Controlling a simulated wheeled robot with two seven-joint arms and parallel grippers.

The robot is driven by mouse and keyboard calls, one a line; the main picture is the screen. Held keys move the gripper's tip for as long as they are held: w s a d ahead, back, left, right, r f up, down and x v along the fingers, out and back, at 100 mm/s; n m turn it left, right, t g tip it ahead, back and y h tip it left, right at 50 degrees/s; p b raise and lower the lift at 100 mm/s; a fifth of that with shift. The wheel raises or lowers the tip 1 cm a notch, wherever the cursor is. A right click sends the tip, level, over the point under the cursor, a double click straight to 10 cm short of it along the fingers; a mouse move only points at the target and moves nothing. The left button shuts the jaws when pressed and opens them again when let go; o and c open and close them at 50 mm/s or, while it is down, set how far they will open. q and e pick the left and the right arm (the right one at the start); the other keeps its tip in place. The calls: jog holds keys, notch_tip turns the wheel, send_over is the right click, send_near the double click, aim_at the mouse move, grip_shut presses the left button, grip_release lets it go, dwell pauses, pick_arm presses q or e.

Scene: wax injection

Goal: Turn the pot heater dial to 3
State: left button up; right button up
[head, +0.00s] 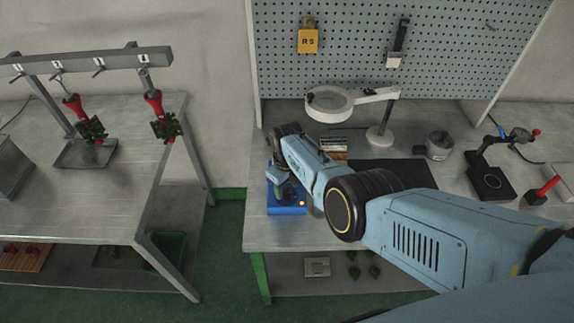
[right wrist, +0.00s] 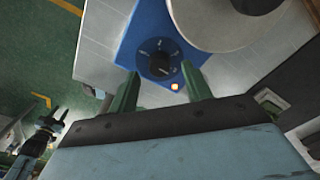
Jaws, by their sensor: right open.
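The pot heater has a blue base (head: 287,210) at the left end of the right-hand workbench, partly hidden by my right arm. In the right wrist view its black dial (right wrist: 158,60) with pale markings sits on the blue top face; the setting is too small to read. My right gripper (right wrist: 160,72) is open, its two green fingers on either side of the dial and apart from each other. It grips nothing, and I cannot tell whether the fingers touch the dial. My left gripper does not show in the head view.
A round metal pot (right wrist: 235,18) stands on the heater. A small yellow light (right wrist: 174,87) glows near the dial. A white ring magnifier (head: 330,100) stands behind my arm. A dark pronged shape at the wrist view's lower left is unclear. Floor separates the two benches.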

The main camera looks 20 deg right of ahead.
aim_at(287, 193)
notch_tip(287, 193, up, 12)
jog(key=p, duration=0.3)
jog(key=shift+f, duration=0.25)
